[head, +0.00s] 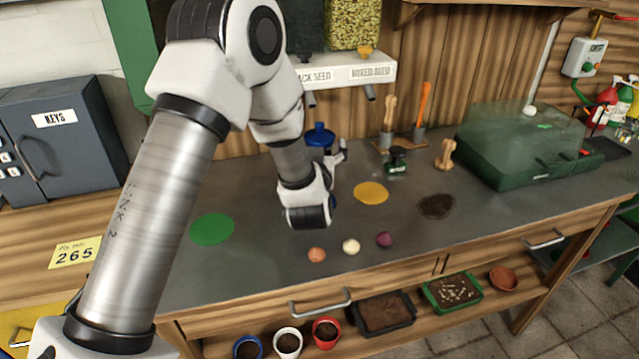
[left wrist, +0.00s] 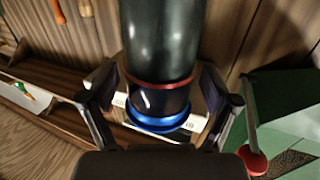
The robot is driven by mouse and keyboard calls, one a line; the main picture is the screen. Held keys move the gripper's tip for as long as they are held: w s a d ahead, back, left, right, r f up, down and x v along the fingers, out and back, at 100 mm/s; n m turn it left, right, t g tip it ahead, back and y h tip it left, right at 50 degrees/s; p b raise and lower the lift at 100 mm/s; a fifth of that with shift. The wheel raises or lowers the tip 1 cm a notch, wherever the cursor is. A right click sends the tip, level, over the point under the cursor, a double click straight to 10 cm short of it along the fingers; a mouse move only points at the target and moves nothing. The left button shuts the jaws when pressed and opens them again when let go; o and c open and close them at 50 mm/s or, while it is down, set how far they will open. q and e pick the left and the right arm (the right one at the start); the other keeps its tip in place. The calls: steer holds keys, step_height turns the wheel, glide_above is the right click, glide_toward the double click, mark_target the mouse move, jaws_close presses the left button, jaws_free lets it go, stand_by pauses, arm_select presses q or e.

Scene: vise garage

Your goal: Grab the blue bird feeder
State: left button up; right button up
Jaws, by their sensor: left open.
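The blue bird feeder shows in the head view as a blue cap (head: 319,135) standing at the back of the grey bench, behind my left arm; its lower part is hidden. In the left wrist view a dark round body with a red band and a blue rim (left wrist: 158,124), which looks like the feeder, fills the middle. My left gripper (head: 327,160) is open beside the feeder. In the left wrist view its fingers (left wrist: 160,88) stand on either side of the dark body; I cannot tell whether they touch it. My right gripper is not in view.
The seed shelf (head: 345,74) hangs above the feeder. Tools in holders (head: 388,138), a small dark green item (head: 397,160) and a green case (head: 520,150) stand to the right. Three small balls (head: 350,246) lie in front. A grey key cabinet (head: 60,135) stands left.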

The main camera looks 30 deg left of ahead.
arm_select(q)
steer(key=shift+s+d+r, duration=0.15)
steer(key=shift+s, duration=0.05)
steer(key=shift+c, duration=0.7)
jaws_close()
steer(key=shift+w+r, duration=0.1)
